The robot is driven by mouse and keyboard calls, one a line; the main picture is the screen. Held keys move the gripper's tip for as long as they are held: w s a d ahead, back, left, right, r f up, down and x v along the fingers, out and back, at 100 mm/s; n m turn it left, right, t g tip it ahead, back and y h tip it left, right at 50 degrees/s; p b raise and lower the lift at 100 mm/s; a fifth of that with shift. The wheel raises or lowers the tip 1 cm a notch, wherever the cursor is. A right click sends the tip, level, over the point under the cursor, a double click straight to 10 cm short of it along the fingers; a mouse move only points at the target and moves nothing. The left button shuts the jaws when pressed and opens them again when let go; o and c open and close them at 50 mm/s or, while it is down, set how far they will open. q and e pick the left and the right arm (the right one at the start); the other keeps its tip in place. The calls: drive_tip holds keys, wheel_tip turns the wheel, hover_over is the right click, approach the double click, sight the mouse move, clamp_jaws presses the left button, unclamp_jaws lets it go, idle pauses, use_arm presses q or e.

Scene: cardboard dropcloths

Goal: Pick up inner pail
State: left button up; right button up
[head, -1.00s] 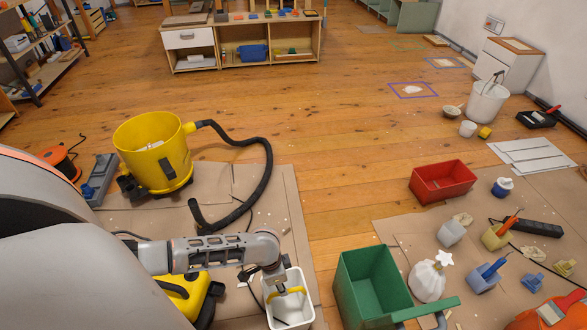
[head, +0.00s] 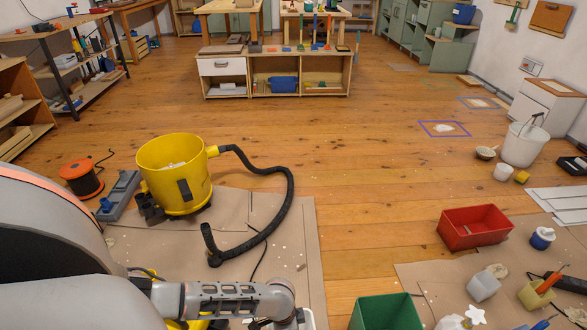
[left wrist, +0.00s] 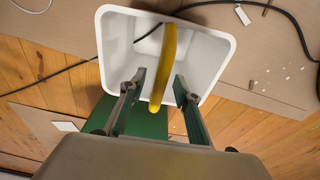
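A white square pail (left wrist: 115,45) with a yellow handle (left wrist: 166,60) fills the upper middle of the left wrist view; I see into its open top. My left gripper (left wrist: 160,77) is open, with one finger on each side of the handle. The fingers look apart from the handle. In the head view only a sliver of the pail's rim (head: 309,319) shows at the bottom edge, beneath my left arm; the fingers are out of that view. My right gripper is in neither view.
A green bin (head: 386,312) stands right of the pail, and a red bin (head: 474,227) farther right. A yellow vacuum tub (head: 176,175) with a black hose (head: 287,185) stands beyond my left arm. Several paint containers lie at right. Open wooden floor lies in the middle.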

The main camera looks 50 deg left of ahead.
use_arm(q)
drive_tip(key=shift+f, duration=0.25)
idle(0.3)
clamp_jaws()
